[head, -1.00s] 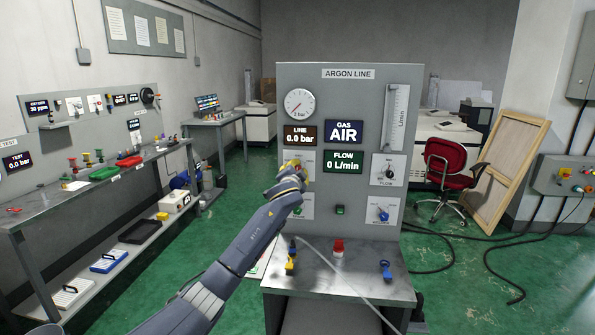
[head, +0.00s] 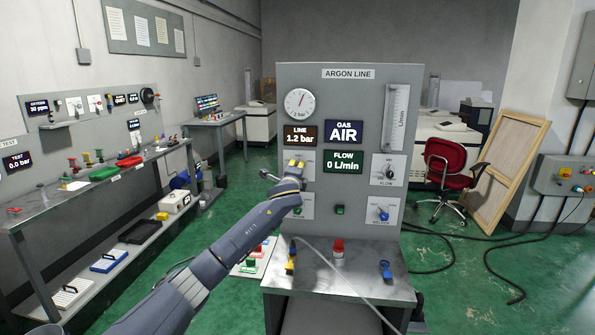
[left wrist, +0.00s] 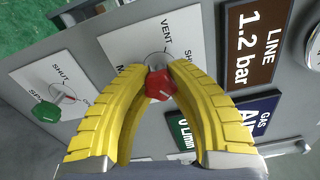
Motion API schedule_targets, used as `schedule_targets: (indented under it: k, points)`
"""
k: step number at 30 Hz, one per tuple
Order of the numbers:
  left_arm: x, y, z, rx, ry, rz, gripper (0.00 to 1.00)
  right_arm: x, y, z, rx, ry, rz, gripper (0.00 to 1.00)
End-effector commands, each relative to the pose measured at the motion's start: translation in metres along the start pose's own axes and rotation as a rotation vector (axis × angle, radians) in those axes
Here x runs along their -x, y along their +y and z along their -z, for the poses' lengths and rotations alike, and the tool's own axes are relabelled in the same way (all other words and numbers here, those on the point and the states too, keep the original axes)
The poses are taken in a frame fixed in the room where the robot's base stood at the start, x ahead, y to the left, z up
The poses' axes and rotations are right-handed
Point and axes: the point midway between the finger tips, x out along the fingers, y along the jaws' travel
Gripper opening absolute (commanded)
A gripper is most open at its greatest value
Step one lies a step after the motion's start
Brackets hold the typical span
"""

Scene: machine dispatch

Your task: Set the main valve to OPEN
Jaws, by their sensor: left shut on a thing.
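The argon line panel (head: 350,95) stands in front of me. In the left wrist view a red valve knob (left wrist: 160,86) sits on a white plate marked VENT, with parts of SHUT and M showing and the rest of the labels hidden. My left gripper (head: 297,164) is at the panel's upper left plate; its yellow fingers (left wrist: 158,75) are shut on the red knob from both sides. The LINE display (head: 302,136) reads 1.2 bar. GAS (head: 344,131) reads AIR and FLOW (head: 343,161) reads 0 L/min. My right gripper is not in view.
A green knob (left wrist: 47,114) sits on a neighbouring plate. The FLOW knob (head: 388,173) and a blue knob (head: 383,213) are on the panel's right side. Below, a metal shelf (head: 320,280) holds a red-capped item (head: 338,250). A workbench stands left.

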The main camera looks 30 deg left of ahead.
Motion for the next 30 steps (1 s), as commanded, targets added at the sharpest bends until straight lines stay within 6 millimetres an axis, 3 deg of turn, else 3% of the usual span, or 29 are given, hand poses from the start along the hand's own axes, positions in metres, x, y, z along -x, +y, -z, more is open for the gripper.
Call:
schedule_targets:
  k: [23,24,30]
  points:
    - [-0.0001,0.0013,-0.0005,-0.099,-0.001,-0.002,0.00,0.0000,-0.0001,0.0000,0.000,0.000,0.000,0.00]
    - [-0.0001,0.0013,-0.0006,-0.099,-0.001,-0.002,0.19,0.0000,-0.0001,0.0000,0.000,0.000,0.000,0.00]
    - [-0.0001,0.0006,-0.0004,-0.098,-0.001,-0.001,0.42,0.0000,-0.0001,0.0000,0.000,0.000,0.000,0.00]
